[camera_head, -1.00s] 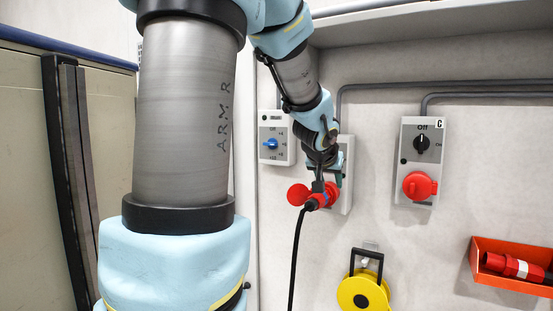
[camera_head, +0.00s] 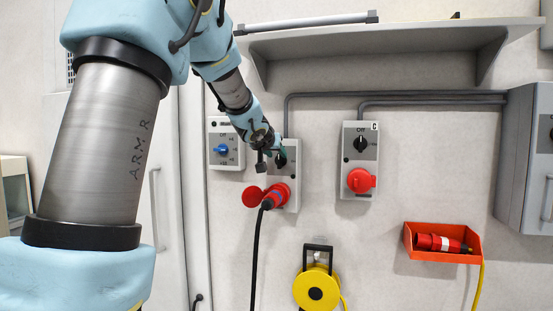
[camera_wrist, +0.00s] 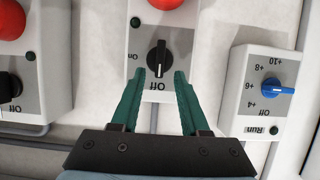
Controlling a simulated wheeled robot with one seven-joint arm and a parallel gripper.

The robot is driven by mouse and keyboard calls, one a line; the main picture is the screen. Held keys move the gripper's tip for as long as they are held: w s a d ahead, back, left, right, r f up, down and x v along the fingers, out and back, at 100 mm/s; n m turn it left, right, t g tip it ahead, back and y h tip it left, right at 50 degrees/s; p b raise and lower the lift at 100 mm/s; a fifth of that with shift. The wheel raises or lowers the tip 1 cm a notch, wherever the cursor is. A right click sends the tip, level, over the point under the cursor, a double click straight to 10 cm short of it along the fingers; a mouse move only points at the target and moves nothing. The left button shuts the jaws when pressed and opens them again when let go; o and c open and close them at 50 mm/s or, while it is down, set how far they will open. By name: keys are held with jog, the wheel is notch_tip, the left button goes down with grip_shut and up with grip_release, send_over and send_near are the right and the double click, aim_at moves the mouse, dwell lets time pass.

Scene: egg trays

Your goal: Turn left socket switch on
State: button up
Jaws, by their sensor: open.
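The left socket box (camera_head: 291,190) is on the wall, partly hidden by my gripper in the head view. Its black rotary switch (camera_wrist: 157,58) shows in the wrist view, where the picture is upside down, with the knob's pointer toward the "Off" label. A red plug with a black cable (camera_head: 272,199) is in its red socket, and the red lid (camera_head: 252,196) hangs open at the left. My gripper (camera_wrist: 158,75) is open, with its green fingers on either side of the lower part of the knob. Whether they touch it I cannot tell.
A second socket box (camera_head: 360,160), marked C, is to the right with its red lid shut. A blue-knob box (camera_head: 224,145) is to the left. A shelf (camera_head: 380,45) is above. A yellow reel (camera_head: 316,289) and an orange bin (camera_head: 443,257) are below.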

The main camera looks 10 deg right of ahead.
jog(key=shift+x, duration=1.15)
jog(key=shift+s, duration=0.1)
grip_shut()
